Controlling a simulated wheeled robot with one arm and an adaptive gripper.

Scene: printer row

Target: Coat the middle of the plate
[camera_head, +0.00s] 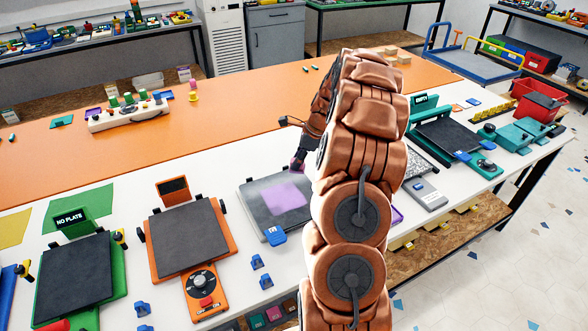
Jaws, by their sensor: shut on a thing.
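A dark grey plate (262,217) lies on the white table, with a light purple patch (285,196) over its middle and right part. My copper-coloured arm comes up from the bottom and bends over the plate's right side, hiding that edge. My gripper (299,160) is above the plate's far edge, pointing down. It is shut on a small purple thing (297,166), mostly hidden by the fingers. I cannot tell whether the purple thing touches the plate. A blue clip (275,236) sits at the plate's front edge.
An orange printer (171,190) with a dark plate stands to the left, and a green one with a "NO PLATE" sign (69,219) further left. Small blue clips (257,262) lie in front. A teal printer (484,166) and red bin (540,104) stand right.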

